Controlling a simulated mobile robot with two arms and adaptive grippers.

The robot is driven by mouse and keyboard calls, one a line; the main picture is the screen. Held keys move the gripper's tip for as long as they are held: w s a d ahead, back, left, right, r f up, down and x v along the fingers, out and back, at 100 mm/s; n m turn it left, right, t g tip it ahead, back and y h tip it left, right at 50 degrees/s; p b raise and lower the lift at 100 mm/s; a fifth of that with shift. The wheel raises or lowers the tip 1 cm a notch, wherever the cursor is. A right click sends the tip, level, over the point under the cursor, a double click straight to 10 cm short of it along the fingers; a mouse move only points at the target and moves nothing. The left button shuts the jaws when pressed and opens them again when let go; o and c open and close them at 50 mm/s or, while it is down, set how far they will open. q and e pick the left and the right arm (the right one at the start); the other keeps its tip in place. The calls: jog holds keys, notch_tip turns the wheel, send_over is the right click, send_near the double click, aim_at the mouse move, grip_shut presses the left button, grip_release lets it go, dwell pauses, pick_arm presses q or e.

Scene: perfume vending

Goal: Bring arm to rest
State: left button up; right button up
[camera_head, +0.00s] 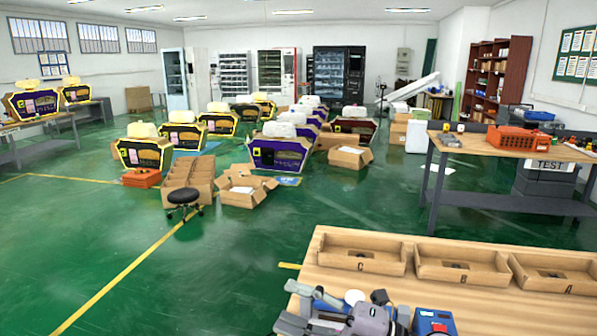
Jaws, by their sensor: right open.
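My right arm (370,318) reaches in low at the bottom of the head view, over the near left part of the wooden table (385,288). My right gripper (300,306) is at its left end, pointing left near the table's left edge. It is open, and I see nothing held in it. The lower part of the arm is cut off by the picture's bottom edge. My left gripper is not in view.
Three cardboard trays, the left one (362,268) marked C, the middle one (462,279) and the right one (556,288), line the table's far edge. Each holds something small and dark. Behind, a workbench (470,146) carries an orange crate (518,140). Green floor (220,270) lies open left.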

jog(key=w+d+m+t+h, duration=0.4)
jog(key=d+m+t+h, duration=0.45)
jog(key=m+t, duration=0.6)
jog(key=s+d+f+m+g+h, duration=0.35)
jog(key=d+f+m+h, duration=0.25)
jog(key=f, duration=0.3)
jog(key=s+d+f+m+g+h, duration=0.3)
jog(key=d+f+m+g+h, duration=0.15)
jog(key=d+f+m, duration=0.35)
jog(key=s+a+f+g, duration=0.1)
jog(key=s+f+g, duration=0.5)
jog(key=s, duration=0.4)
jog(key=s+a+f+g, duration=0.1)
jog(key=s+f+g, duration=0.3)
jog(key=s+f, duration=0.8)
jog(key=f, duration=2.2)
jog(key=s+d+f+g, duration=0.2)
jog(key=s+d+f, duration=0.1)
jog(key=s+f, duration=1.2)
jog(key=shift+s+f, duration=0.25)
jog(key=shift+s, duration=0.45)
